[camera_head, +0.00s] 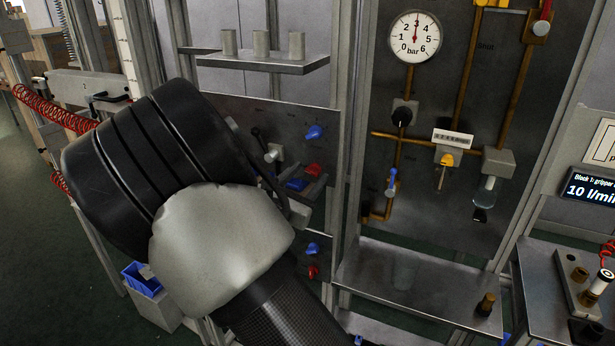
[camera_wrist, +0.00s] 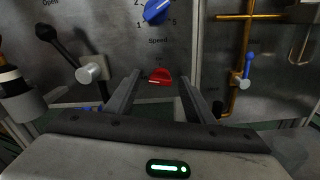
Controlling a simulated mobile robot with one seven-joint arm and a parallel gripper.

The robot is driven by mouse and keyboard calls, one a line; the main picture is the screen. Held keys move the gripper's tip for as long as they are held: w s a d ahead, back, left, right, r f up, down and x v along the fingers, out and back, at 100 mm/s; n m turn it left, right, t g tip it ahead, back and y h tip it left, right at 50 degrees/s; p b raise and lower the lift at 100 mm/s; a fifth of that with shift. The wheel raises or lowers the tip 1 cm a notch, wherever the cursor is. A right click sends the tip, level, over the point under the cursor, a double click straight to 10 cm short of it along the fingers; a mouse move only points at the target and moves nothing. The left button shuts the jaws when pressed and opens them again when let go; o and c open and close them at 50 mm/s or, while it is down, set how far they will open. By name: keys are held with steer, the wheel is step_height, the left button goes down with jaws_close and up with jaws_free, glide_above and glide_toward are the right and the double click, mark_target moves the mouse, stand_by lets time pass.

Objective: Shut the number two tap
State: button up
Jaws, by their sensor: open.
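Brown pipes carry several fittings on the right-hand panel; I cannot read which is number two. A blue-handled tap (camera_head: 392,182) sits low on the left pipe, its handle roughly upright. It also shows at the right of the wrist view (camera_wrist: 247,68). A yellow-handled tap (camera_head: 447,159) is further right, under a white scale. A black knob (camera_head: 403,115) is below the pressure gauge. My gripper (camera_wrist: 158,80) is open and empty, facing the left panel with a red knob (camera_wrist: 160,76) seen between its fingers. The blue-handled tap lies right of the fingers.
The left panel has a blue dial (camera_wrist: 156,12) and a black lever (camera_wrist: 62,45). A metal post stands between the panels. A shelf with several grey cylinders (camera_head: 265,62) is above; a metal ledge (camera_head: 410,290) juts out below the pipes. The gauge (camera_head: 415,37) reads about 3 bar.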

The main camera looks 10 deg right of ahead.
steer(key=shift+w+d, duration=0.1)
steer(key=c, duration=1.1)
steer(key=shift+o, duration=0.2)
steer(key=shift+r+n+p, duration=0.3)
steer(key=shift+n+p, duration=0.4)
steer(key=shift+p, duration=0.35)
steer(key=shift+f+n+p, duration=0.35)
steer(key=shift+n+p, duration=0.1)
steer(key=shift+n, duration=0.25)
steer(key=o, duration=1.1)
steer(key=shift+c, duration=0.2)
steer(key=v, duration=1.7)
steer(key=shift+s+b, duration=0.2)
steer(key=shift+b, duration=0.2)
